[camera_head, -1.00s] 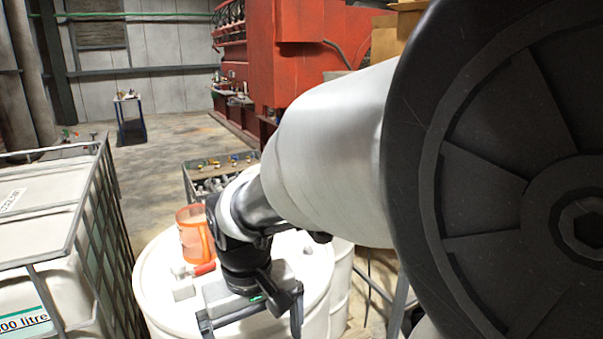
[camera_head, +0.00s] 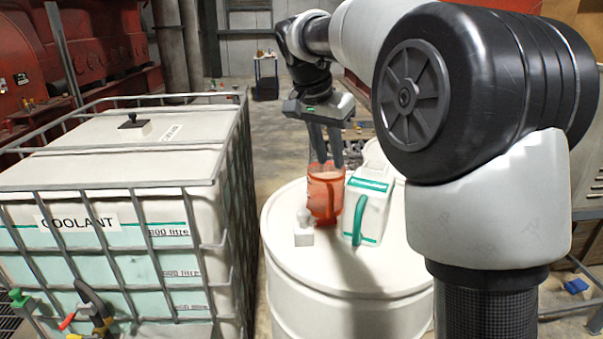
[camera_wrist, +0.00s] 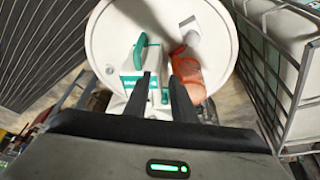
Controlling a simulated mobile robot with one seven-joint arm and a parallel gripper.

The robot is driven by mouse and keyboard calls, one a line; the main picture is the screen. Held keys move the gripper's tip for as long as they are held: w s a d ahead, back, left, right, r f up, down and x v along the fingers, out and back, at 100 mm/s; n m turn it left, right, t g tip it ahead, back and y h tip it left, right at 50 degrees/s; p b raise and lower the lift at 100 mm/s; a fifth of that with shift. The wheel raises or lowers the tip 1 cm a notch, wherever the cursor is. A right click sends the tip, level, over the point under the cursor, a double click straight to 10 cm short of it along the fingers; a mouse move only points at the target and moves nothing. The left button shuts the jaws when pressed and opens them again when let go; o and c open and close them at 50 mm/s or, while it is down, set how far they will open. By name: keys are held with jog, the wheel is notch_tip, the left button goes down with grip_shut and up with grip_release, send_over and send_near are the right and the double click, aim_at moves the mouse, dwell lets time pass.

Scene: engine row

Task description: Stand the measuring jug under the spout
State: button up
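The measuring jug, a see-through orange jug (camera_head: 326,194), stands upright on a white drum. My gripper (camera_head: 327,165) points down just above and behind it, with its fingertips overlapping the jug's top in the head view. In the wrist view my gripper (camera_wrist: 163,78) has its two fingers apart with nothing held between them; the jug (camera_wrist: 187,68) shows beyond the right finger. A tap (camera_head: 98,310) with a red lever is on the front of the coolant tank at lower left; its outlet is cut off by the picture edge.
A white container with a green handle (camera_head: 367,208) stands close right of the jug. A small white block-like object (camera_head: 303,230) is at its left. The white drum (camera_head: 350,275) stands beside the caged coolant tank (camera_head: 120,235), with a narrow gap between.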

aim_at(329, 201)
jog(key=w+a+f+m, duration=0.25)
jog(key=w+f, duration=0.25)
jog(key=w, duration=0.3)
jog(key=shift+m+g+h, duration=0.3)
jog(key=shift+m+h, duration=0.05)
jog(key=shift+h, duration=0.05)
jog(key=x, duration=1.1)
jog(key=shift+d+f, duration=0.25)
jog(key=shift+d, duration=0.1)
jog(key=shift+s+p+x, duration=0.1)
jog(key=shift+p+x, duration=0.15)
jog(key=shift+x, duration=1.25)
jog(key=shift+s+p+x, duration=0.15)
jog(key=shift+p+x, duration=0.05)
jog(key=shift+x, duration=1.25)
jog(key=shift+a+f, duration=0.1)
grip_shut()
